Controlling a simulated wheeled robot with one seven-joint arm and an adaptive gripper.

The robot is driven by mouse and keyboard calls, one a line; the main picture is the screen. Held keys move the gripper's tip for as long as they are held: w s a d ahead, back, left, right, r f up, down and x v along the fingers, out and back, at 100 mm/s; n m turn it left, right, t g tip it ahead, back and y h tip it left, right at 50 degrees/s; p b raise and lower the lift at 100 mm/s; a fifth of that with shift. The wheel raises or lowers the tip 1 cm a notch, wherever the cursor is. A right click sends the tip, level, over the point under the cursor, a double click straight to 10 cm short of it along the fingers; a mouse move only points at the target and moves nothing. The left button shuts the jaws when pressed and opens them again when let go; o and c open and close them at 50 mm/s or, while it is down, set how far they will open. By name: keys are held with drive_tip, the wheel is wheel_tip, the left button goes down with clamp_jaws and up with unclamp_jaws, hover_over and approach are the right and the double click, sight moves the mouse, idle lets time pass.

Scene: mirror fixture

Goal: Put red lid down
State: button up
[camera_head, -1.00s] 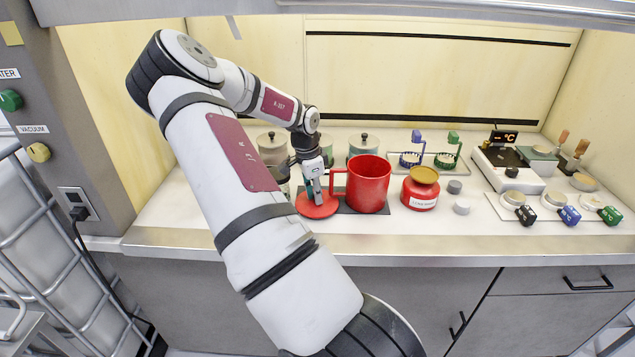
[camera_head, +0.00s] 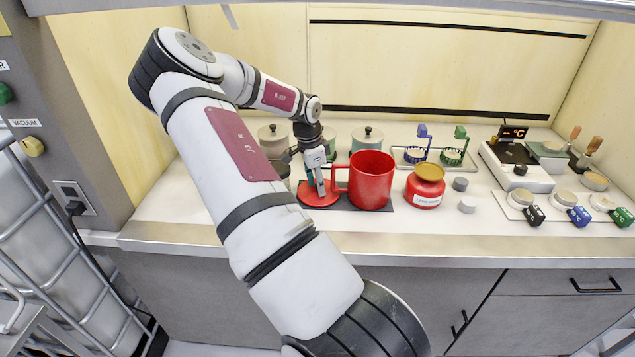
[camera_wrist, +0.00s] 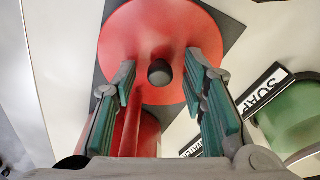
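The red lid (camera_head: 319,197) is a flat disc on the dark mat, left of the red mug (camera_head: 371,181). In the wrist view the lid (camera_wrist: 160,25) fills the top, with its dark round knob (camera_wrist: 160,72) facing my gripper. My gripper (camera_head: 319,186) points down over the lid. In the wrist view my gripper's (camera_wrist: 160,70) two green-padded fingers stand apart, one on each side of the knob, with gaps between. A red surface, seemingly the mug, shows below the lid there. Whether the lid lies fully flat is hard to tell.
The dark mat (camera_head: 388,202) lies under mug and lid. A red jar with a gold lid (camera_head: 427,187) stands right of the mug. Lidded canisters (camera_head: 366,141) stand behind. A scale (camera_head: 517,168) and small labelled pots are farther right. The front counter is clear.

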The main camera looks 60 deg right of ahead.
sight(312, 193)
wheel_tip(312, 193, up, 12)
drive_tip(key=w+a+b, duration=0.1)
drive_tip(key=shift+a, duration=0.2)
idle(0.4)
idle(0.5)
